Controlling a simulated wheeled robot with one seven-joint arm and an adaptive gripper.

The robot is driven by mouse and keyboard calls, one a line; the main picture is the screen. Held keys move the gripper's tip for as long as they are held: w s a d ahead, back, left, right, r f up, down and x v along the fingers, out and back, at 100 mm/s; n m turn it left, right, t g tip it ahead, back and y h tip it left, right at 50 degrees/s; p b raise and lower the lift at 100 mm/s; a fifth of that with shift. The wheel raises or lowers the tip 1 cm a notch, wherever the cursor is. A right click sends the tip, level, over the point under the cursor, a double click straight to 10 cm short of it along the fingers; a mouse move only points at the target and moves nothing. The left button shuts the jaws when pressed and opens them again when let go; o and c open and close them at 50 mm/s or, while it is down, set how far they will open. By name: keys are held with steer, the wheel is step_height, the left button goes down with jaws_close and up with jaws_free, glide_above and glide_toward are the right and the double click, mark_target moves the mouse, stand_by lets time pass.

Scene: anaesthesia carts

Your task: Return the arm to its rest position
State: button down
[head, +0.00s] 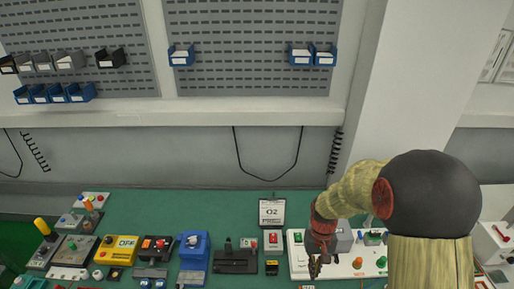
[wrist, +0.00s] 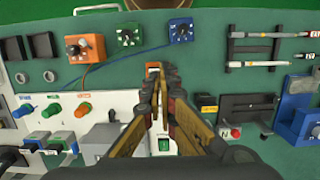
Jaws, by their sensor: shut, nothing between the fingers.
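My gripper (head: 315,266) is at the lower right of the head view, above the green bench, beside the left part of a white panel (head: 298,262). In the wrist view my gripper (wrist: 160,128) points down over the bench, with its fingers together and nothing between them. My arm reaches in from the right in the head view and hides part of the white panel and what stands behind it.
The green bench (wrist: 215,75) carries an orange box (wrist: 86,47), a blue box (wrist: 181,30), a yellow OFF box (head: 117,250) and a stand marked 02 (head: 272,211). Blue bins (head: 181,56) hang on the wall panels. The air left of my arm is clear.

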steer(key=s+r+t+b, duration=0.3)
steer(key=s+r+b, duration=0.2)
steer(key=s+b, duration=0.3)
steer(key=s+r+t+b, duration=0.4)
steer(key=s+b, duration=0.3)
steer(key=b, duration=0.3)
steer(key=shift+s+r+t, duration=0.3)
steer(key=shift+s+r, duration=0.1)
steer(key=shift+r, duration=0.4)
